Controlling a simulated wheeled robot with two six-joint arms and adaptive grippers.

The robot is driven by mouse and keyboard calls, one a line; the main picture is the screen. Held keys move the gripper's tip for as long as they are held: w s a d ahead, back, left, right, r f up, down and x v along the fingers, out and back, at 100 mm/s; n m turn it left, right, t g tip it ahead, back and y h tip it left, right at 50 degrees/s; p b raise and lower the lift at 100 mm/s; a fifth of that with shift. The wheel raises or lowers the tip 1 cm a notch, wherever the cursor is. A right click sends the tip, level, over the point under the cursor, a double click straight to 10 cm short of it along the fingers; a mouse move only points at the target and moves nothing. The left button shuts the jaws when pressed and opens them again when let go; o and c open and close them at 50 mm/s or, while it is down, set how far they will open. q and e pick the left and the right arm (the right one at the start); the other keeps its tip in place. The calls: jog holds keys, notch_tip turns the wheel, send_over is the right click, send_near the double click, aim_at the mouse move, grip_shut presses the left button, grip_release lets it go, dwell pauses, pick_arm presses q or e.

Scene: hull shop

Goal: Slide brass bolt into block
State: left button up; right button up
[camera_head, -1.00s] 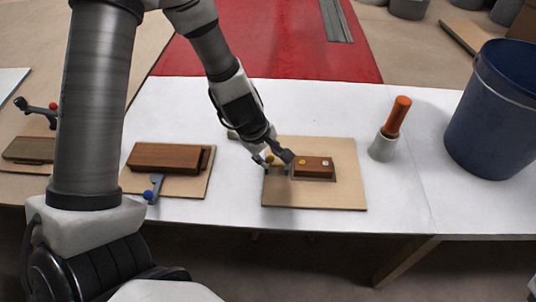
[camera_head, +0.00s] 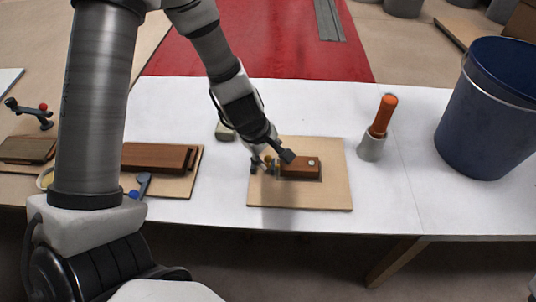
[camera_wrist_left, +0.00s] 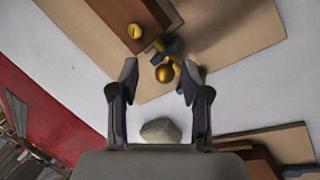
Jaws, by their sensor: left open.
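A red-brown block (camera_head: 300,172) sits on a pale wooden board (camera_head: 330,200) at the middle of the table, with a silvery spot on its top. In the left wrist view the block (camera_wrist_left: 112,18) carries a round brass spot. The brass bolt's round knob (camera_head: 268,160) shows at the block's left end; in the wrist view the knob (camera_wrist_left: 165,72) lies between my open fingertips, with a dark piece beside it. My left gripper (camera_head: 272,160) is open around the knob, and I see no firm contact. The bolt's shaft is mostly hidden. My right gripper is out of view.
A second board with a brown block (camera_head: 155,157) and a blue-knobbed lever (camera_head: 140,185) lies to the left. A grey stone-like lump (camera_head: 224,132) lies behind the gripper. An orange-handled tool (camera_head: 383,115) in a grey cup and a blue bucket (camera_head: 490,110) stand right.

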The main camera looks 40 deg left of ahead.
pick_arm(q)
jog(key=shift+s+a+r, duration=0.1)
jog(key=shift+s+r, duration=0.05)
jog(key=shift+r, duration=0.2)
jog(key=v, duration=1.1)
jog(key=shift+r, duration=0.15)
dwell(0.3)
